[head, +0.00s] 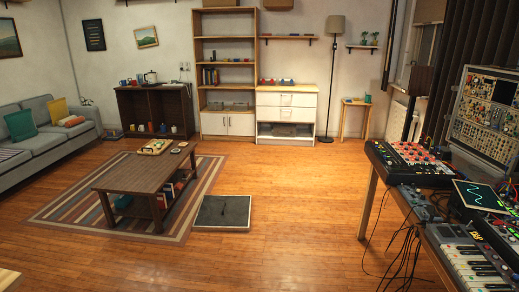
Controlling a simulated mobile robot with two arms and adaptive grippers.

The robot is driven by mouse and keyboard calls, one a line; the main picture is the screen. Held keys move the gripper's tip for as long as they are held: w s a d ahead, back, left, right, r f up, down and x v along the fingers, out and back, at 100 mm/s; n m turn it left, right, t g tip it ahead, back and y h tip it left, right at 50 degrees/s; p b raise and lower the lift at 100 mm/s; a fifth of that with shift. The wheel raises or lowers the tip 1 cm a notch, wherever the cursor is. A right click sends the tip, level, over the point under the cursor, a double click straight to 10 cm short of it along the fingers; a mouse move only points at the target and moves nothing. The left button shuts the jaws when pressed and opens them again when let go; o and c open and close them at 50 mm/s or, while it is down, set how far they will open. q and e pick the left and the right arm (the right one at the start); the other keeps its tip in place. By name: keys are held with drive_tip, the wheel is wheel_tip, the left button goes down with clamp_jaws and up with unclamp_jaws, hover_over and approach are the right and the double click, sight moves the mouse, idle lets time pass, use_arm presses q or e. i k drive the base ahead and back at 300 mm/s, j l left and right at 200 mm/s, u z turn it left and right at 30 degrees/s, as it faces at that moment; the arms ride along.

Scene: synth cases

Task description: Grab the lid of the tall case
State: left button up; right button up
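A tall upright case (488,118) with panels of knobs and jacks stands at the right edge, behind the synth table. Its face is uncovered, and part of it is cut off by the frame. A flat dark square panel with a pale rim (222,213) lies on the wooden floor, right of the coffee table. It has a small dark mark or handle in its middle. It looks like a case lid, but I cannot tell for sure. Neither of my grippers is in view.
The synth table (392,205) on the right carries a keyboard (470,262), a red-and-white pad unit (408,158) and hanging cables (400,255). A coffee table (140,175) on a striped rug stands at left. Open floor (285,195) lies between.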

sight(219, 213)
drive_tip(key=i, duration=3.8)
